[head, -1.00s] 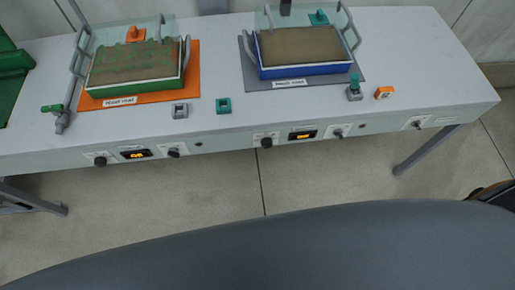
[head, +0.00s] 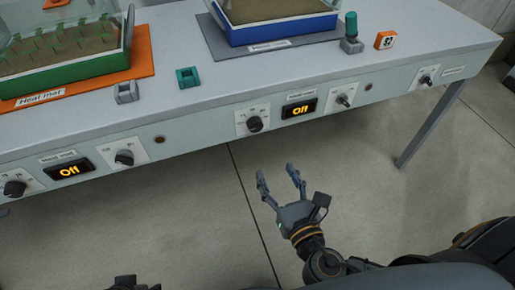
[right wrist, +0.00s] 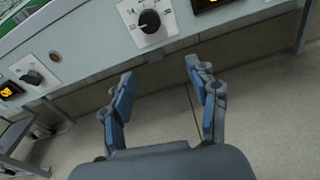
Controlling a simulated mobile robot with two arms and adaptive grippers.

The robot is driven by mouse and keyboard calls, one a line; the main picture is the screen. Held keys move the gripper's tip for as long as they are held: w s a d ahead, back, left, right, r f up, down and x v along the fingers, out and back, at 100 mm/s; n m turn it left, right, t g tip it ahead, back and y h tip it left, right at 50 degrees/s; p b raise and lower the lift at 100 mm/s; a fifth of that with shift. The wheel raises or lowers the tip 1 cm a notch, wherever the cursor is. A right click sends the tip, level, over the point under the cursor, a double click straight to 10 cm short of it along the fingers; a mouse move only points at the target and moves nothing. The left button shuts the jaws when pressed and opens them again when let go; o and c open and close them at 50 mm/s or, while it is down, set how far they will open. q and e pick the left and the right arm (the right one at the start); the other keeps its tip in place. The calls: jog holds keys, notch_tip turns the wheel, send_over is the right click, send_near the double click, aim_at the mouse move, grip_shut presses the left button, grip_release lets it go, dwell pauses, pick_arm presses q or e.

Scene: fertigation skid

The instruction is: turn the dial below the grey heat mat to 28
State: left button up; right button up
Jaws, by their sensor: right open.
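The grey heat mat (head: 265,47) lies on the bench under a blue tray (head: 282,29) of soil. On the bench front below it, a black dial (head: 255,124) sits left of a display (head: 299,110) reading "Off". In the right wrist view this dial (right wrist: 149,21) has a numbered white plate, its pointer toward the lower left. A smaller knob (head: 344,100) is right of the display. My right gripper (head: 277,178) is open and empty, below the dial and apart from it. A dark part at the bottom edge (head: 135,283) appears to be my left gripper, mostly cut off.
An orange heat mat (head: 140,68) with a green tray lies at left, with its own dial (head: 15,188), "Off" display (head: 69,170) and knob (head: 124,157) below. Another knob (head: 427,79) is at far right. A bench leg (head: 430,125) stands at right; floor ahead is clear.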

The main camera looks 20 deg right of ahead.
notch_tip(320, 180, up, 2)
jog(key=n+t, duration=0.1)
send_near(256, 128)
jog(key=w, duration=0.3)
jog(key=w+b, duration=0.1)
jog(key=w, duration=0.4)
jog(key=shift+w+f, duration=0.15)
jog(key=shift+w, duration=0.15)
pick_arm(q)
jog(key=w, duration=0.1)
jog(key=w+r+t, duration=0.1)
jog(key=w+d+t, duration=0.1)
jog(key=shift+r, duration=0.35)
pick_arm(e)
jog(key=shift+w+a, duration=0.1)
jog(key=shift+w, duration=0.3)
jog(key=c, duration=1.2)
jog(key=shift+o, duration=0.2)
